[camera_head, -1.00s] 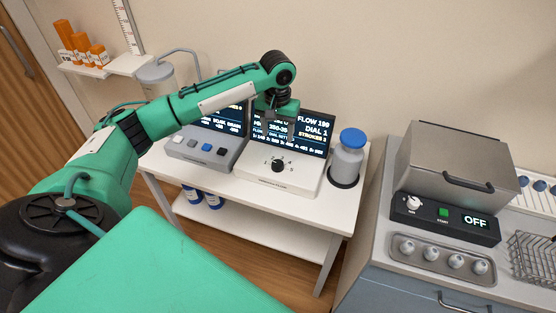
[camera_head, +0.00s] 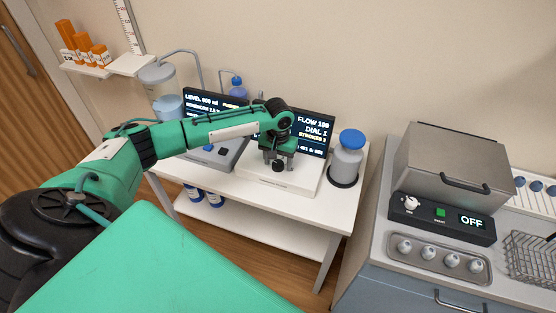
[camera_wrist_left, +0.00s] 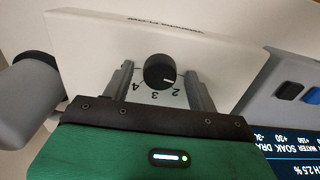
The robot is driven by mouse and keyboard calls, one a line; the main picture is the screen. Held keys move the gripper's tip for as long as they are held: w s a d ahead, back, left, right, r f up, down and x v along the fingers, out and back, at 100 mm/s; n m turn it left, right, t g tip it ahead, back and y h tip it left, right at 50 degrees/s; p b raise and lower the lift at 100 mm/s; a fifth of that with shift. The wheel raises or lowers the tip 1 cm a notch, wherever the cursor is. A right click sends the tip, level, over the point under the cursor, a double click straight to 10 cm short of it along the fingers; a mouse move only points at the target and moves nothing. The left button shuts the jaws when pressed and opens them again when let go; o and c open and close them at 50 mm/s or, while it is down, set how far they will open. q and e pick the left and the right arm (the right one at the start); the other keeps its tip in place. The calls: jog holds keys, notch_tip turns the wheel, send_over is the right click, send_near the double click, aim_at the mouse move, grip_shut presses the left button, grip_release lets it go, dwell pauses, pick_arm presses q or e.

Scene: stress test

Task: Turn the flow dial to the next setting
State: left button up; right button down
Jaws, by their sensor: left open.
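The flow dial, a round black knob (camera_head: 278,166), sits on the sloped face of a white unit (camera_head: 268,190) on the white table. In the left wrist view the knob (camera_wrist_left: 160,72) has a white pointer mark and printed numbers 2, 3 and 4 around it. My left gripper (camera_head: 277,157) is open, with one finger on each side of the knob; small gaps seem to show between fingers and knob. The screen (camera_head: 314,133) behind reads FLOW 199, DIAL 1, STROKES 2; my arm covers part of it. My right gripper is not in view.
A grey unit with buttons (camera_head: 208,150) stands left of the white unit, partly behind my arm. A grey bottle with a blue cap (camera_head: 347,160) stands close on the right. Farther right, a counter holds a metal-lidded box reading OFF (camera_head: 472,221).

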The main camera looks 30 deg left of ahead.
pick_arm(q)
jog(key=shift+c, duration=0.5)
jog(key=c, duration=0.9)
jog(key=shift+r+m+p, duration=0.2)
jog(key=shift+m+p, duration=0.6)
jog(key=shift+p, duration=0.2)
jog(key=m+p, duration=0.2)
jog(key=m, duration=0.1)
jog(key=shift+p, duration=0.3)
jog(key=m+p, duration=0.1)
jog(key=m, duration=0.2)
jog(key=m+p, duration=0.1)
jog(key=m, duration=0.2)
jog(key=shift+f, duration=0.1)
jog(key=shift+m+p, duration=0.55)
jog(key=shift+m, duration=1.95)
